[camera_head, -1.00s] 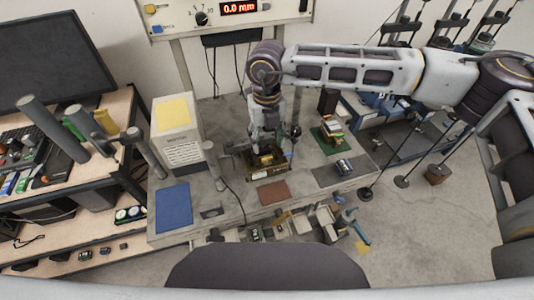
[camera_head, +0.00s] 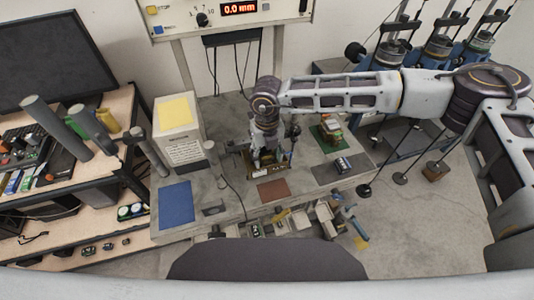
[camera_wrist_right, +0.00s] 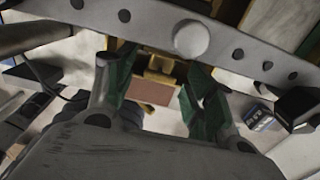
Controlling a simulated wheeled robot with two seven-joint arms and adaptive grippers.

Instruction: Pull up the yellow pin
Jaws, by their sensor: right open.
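My right gripper (camera_head: 268,165) points down over a small dark and yellow fixture (camera_head: 256,172) on the grey workbench. In the right wrist view its two green-padded fingers (camera_wrist_right: 160,88) are open and apart. A yellow part (camera_wrist_right: 158,68) shows between them, partly hidden behind a grey bar with holes and a round knob (camera_wrist_right: 191,38). I cannot tell whether this yellow part is the pin itself, and no contact with the fingers is clear. My left gripper is not in view.
A blue mat (camera_head: 176,204), a brown mat (camera_head: 272,189) and a green mat (camera_head: 327,138) lie on the bench. A white box with a yellow top (camera_head: 174,112) stands at its left. A gauge panel (camera_head: 230,12) reads 0.0 mm. Grey posts stand at left.

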